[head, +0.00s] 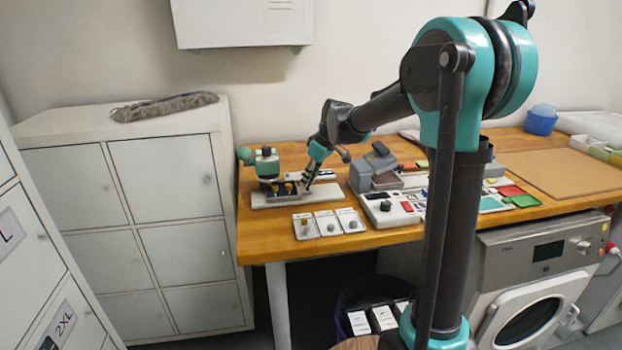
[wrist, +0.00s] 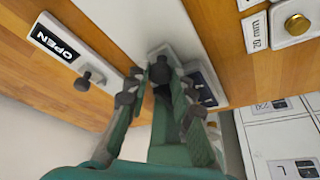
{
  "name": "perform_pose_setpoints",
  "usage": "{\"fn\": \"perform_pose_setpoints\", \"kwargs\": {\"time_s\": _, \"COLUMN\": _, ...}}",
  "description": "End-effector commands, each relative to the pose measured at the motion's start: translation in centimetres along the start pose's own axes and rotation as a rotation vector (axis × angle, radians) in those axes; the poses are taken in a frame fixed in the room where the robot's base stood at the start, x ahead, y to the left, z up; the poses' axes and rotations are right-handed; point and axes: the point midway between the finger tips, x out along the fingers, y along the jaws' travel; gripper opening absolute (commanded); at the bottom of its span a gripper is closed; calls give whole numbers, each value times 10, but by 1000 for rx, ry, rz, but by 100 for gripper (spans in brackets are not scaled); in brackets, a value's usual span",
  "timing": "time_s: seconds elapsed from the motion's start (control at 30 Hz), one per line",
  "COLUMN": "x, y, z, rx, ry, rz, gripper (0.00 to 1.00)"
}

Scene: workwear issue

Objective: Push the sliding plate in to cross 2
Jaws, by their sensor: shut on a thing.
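The hand press (head: 266,163) with teal parts stands on a pale base (head: 290,198) at the left of the wooden bench. My gripper (head: 307,186) reaches down at the right part of this base. In the wrist view my gripper (wrist: 163,82) has its fingers closed around a dark round knob (wrist: 163,70). The knob stands on a light grey plate (wrist: 160,50), which I take to be the sliding plate. The fingers hide much of this plate. I cannot make out cross 2 in either view.
A grey device (head: 374,167) stands to the right. White lockers (head: 165,175) adjoin on the left.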

Motion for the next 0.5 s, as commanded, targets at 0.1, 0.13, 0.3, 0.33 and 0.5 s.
{"fn": "perform_pose_setpoints", "kwargs": {"time_s": 0.1, "x": 5, "y": -13, "z": -13, "rx": -4, "ry": 1, "rz": -2, "gripper": 0}}
{"fn": "perform_pose_setpoints", "kwargs": {"time_s": 0.13, "x": 6, "y": -17, "z": -17, "rx": -5, "ry": 1, "rz": -2, "gripper": 0}}
{"fn": "perform_pose_setpoints", "kwargs": {"time_s": 0.3, "x": 12, "y": -31, "z": -29, "rx": -2, "ry": 1, "rz": -1, "gripper": 0}}
{"fn": "perform_pose_setpoints", "kwargs": {"time_s": 0.33, "x": 12, "y": -31, "z": -29, "rx": -1, "ry": 1, "rz": -1, "gripper": 0}}
{"fn": "perform_pose_setpoints", "kwargs": {"time_s": 0.5, "x": 12, "y": -32, "z": -29, "rx": -1, "ry": 2, "rz": -2, "gripper": 0}}
